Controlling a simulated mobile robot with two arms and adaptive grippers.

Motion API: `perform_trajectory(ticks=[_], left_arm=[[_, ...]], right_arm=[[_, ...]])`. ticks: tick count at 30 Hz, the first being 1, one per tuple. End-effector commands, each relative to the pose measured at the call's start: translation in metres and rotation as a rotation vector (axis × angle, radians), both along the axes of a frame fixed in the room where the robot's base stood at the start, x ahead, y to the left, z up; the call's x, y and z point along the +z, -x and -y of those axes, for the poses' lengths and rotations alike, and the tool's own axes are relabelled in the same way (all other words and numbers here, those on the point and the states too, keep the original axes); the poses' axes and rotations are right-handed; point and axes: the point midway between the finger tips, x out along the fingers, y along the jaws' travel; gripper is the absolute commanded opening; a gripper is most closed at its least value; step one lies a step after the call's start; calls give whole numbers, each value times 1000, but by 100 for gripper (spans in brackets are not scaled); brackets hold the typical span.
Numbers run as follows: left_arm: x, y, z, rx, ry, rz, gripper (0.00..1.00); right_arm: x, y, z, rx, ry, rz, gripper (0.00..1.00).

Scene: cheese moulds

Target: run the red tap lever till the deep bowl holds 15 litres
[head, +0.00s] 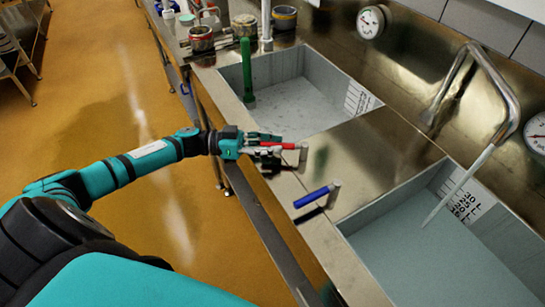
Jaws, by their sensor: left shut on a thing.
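My left gripper (263,153) is shut on the red tap lever (287,146) at the front edge of the steel counter. The lever's pivot end shows to the right of the fingers; its other end is partly hidden by them. A bent spout (507,95) stands over the right-hand bowl (362,233). A pale stream (456,187) runs from it down to the grey-blue water (425,270) in that bowl. A litre scale (464,203) on its back wall shows 30 L at the top and lower marks above the water; the exact level is too small to read. My right gripper is out of view.
A blue lever (311,197) sits on the front edge nearer me, right of the red one. The left-hand bowl (333,72) has a green upright pipe (247,75) and a scale. Tins (201,39) stand at the far end. Dials (371,21) are on the wall.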

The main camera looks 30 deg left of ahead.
Motion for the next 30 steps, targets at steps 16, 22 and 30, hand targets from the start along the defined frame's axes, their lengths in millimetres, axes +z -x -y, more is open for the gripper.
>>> perform_trajectory(ticks=[16,22,30], left_arm=[[3,-6,-3,-61,3,4,0],[3,-7,-3,-61,3,4,27],[3,-7,-3,-61,2,3,40]], right_arm=[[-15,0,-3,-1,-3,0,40],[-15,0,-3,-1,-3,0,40],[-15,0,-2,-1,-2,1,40]])
